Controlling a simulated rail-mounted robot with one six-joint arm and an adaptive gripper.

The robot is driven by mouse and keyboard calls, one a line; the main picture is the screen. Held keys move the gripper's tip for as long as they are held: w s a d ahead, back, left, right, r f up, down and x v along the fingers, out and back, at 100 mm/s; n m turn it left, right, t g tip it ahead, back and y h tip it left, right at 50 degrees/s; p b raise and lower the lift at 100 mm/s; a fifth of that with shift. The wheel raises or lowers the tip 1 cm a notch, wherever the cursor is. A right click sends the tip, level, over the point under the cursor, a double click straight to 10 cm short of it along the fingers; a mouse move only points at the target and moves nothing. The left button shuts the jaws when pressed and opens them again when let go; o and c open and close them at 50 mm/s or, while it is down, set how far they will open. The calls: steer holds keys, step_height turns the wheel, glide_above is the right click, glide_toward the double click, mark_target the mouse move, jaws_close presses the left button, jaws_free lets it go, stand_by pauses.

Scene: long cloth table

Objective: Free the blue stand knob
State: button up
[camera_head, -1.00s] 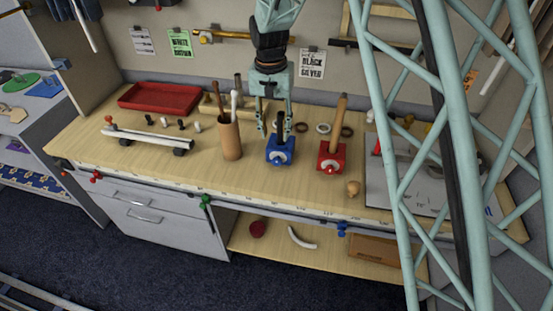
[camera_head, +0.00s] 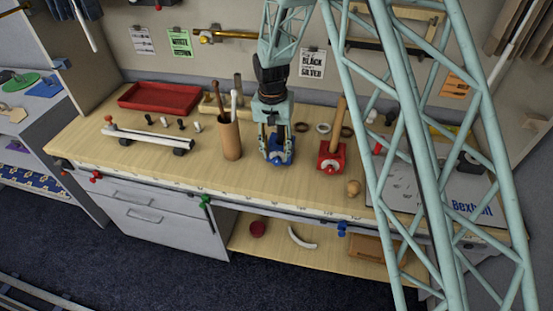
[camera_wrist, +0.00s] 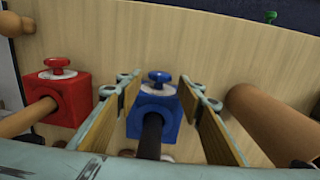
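The blue stand (camera_head: 280,160) sits on the table under my gripper (camera_head: 275,145). In the wrist view the blue stand (camera_wrist: 135,124) lies between the two fingers of my gripper (camera_wrist: 157,88), which are apart, one on each side. The blue knob (camera_wrist: 160,76) is on the stand's front face, on a pale round plate, near the fingertips. A dark rod (camera_wrist: 150,135) stands in the blue stand. I cannot tell whether the fingers touch the stand. My gripper partly hides the stand and rod in the head view.
A red stand (camera_head: 331,158) with a wooden handle and red knob is close on the right. A brown cup (camera_head: 230,142) with tools stands close on the left. A small wooden knob-like piece (camera_head: 353,187) lies near the front edge. The front strip of table is mostly clear.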

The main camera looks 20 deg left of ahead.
mark_target(276, 158)
steer(key=shift+d+f, duration=0.1)
steer(key=shift+f, duration=1.8)
steer(key=shift+c, duration=0.4)
steer(key=c, duration=0.8)
